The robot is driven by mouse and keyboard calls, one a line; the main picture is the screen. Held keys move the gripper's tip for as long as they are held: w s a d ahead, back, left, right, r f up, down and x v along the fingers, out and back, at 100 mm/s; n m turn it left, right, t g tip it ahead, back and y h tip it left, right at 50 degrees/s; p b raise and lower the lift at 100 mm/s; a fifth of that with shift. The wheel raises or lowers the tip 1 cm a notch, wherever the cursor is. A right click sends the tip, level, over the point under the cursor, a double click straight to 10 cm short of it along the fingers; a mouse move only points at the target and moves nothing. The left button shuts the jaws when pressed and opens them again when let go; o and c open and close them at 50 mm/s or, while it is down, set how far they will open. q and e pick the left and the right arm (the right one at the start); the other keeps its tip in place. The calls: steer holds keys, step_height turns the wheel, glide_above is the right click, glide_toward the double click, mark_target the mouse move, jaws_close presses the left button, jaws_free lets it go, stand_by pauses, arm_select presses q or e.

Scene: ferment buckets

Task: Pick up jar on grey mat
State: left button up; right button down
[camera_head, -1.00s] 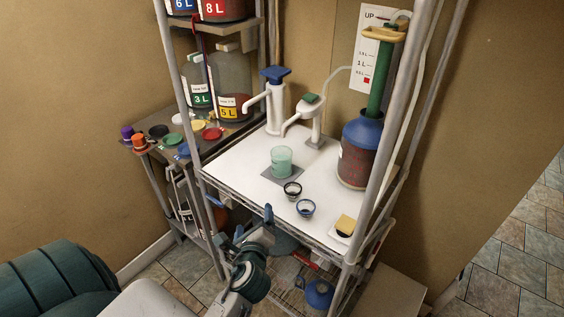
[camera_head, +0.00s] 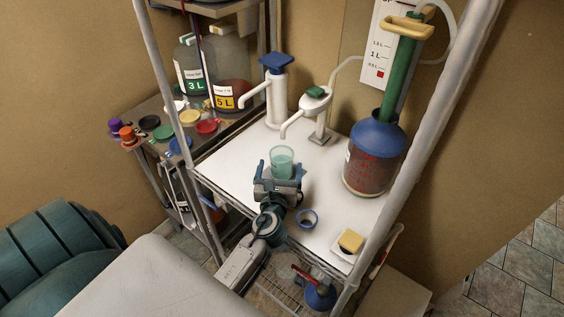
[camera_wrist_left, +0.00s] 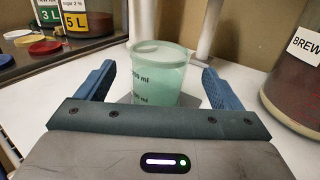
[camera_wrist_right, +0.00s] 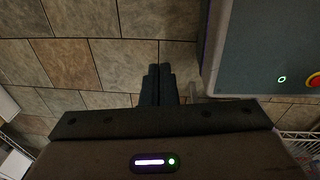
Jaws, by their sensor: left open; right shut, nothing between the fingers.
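The jar (camera_head: 282,160) is a clear cup with pale green liquid, upright on the white shelf. In the left wrist view the jar (camera_wrist_left: 158,75) stands between the fingers, a little beyond their tips. The grey mat (camera_wrist_left: 190,99) shows only in part beneath it. My left gripper (camera_head: 279,178) is open, close in front of the jar, with a finger on each side; I cannot see any contact. My right gripper (camera_wrist_right: 159,72) is shut and empty, pointing down over the tiled floor.
A blue-topped carboy (camera_head: 375,155) stands to the right. White pump dispensers (camera_head: 277,95) and (camera_head: 316,112) a second dispenser stand behind the jar. A small dark-rimmed cup (camera_head: 307,218) and a yellow sponge (camera_head: 351,241) lie nearer the front. Shelf posts frame both sides.

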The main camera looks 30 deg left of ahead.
mark_target(283, 149)
arm_select(q)
steer(key=shift+w+a, duration=0.3)
steer(key=shift+w, duration=0.25)
steer(key=shift+w+a, duration=0.15)
steer(key=shift+w, duration=0.05)
steer(key=p+x, duration=0.1)
steer(key=x, duration=0.3)
steer(key=shift+w, duration=0.2)
steer(key=shift+w+a+f, duration=0.15)
steer(key=shift+w+a, duration=0.1)
steer(key=shift+w, duration=0.1)
steer(key=shift+s, duration=0.1)
steer(key=shift+c, duration=0.2)
steer(key=shift+d, duration=0.1)
steer(key=c, duration=1.1)
steer(key=shift+c, duration=0.8)
arm_select(e)
steer(key=shift+w+a+r, duration=0.2)
steer(key=shift+w+r, duration=0.6)
steer(key=shift+r, duration=0.05)
arm_select(q)
steer(key=shift+p, duration=0.3)
arm_select(e)
steer(key=shift+r, duration=0.1)
